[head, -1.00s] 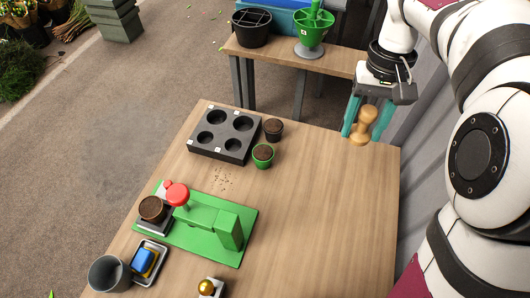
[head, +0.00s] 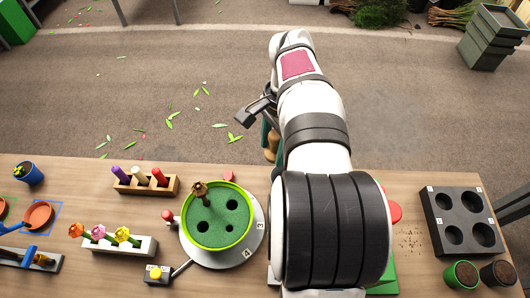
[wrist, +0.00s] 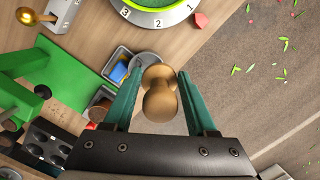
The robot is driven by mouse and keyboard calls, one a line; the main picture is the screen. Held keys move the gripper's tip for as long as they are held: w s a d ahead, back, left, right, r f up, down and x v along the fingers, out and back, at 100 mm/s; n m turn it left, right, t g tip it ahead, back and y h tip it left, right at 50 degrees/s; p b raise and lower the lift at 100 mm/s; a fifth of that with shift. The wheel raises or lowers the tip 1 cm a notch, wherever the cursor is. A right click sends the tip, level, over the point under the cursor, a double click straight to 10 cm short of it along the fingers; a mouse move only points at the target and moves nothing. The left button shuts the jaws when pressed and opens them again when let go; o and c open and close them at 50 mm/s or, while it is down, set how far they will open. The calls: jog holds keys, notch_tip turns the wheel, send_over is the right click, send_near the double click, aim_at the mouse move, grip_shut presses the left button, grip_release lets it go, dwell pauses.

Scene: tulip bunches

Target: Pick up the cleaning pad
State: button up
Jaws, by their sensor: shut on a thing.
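The cleaning pad, blue with a yellow part (wrist: 120,74), lies in a small grey tray (wrist: 112,56) in the wrist view. It does not show in the head view, where my arm covers that part of the table. My gripper (wrist: 160,72) is shut on a turned wooden tool with a rounded knob (wrist: 159,102). The tool hangs between the teal fingers, and the pad and tray appear just beyond the left finger. In the head view the gripper (head: 269,138) is partly hidden behind my arm, with the wooden tool (head: 271,152) showing.
A grey bucket (wrist: 147,64) stands beside the tray, partly behind the wooden tool. A round numbered stand (head: 256,238) holds a green-rimmed pot (head: 216,240). A flower rack (head: 145,246), a tool block (head: 133,187) and a black four-hole tray (head: 432,207) stand on the table.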

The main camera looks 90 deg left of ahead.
jog(key=s+d+f, duration=0.2)
jog(key=s, duration=1.3)
jog(key=s+d+n, duration=0.1)
jog(key=s+d, duration=0.2)
jog(key=s+d+f+n, duration=0.1)
jog(key=s+d, duration=0.1)
jog(key=d, duration=0.1)
jog(key=s+d+f+n, duration=0.1)
jog(key=s+d+n, duration=0.1)
jog(key=s+d, duration=0.1)
jog(key=shift+s+d, duration=0.15)
jog(key=shift+s, duration=0.2)
jog(key=d+f+n, duration=0.1)
jog(key=d+n, duration=0.4)
jog(key=d, duration=0.4)
send_over(128, 278)
jog(key=shift+t+h, duration=0.3)
jog(key=shift+t, duration=0.1)
jog(key=f, duration=0.7)
jog(key=shift+w+a, duration=0.3)
jog(key=shift+w, duration=0.05)
jog(key=shift+s+d+f, duration=0.1)
jog(key=shift+f, duration=0.95)
jog(key=shift+s+f, duration=0.1)
jog(key=shift+f, duration=0.9)
jog(key=shift+f, duration=0.1)
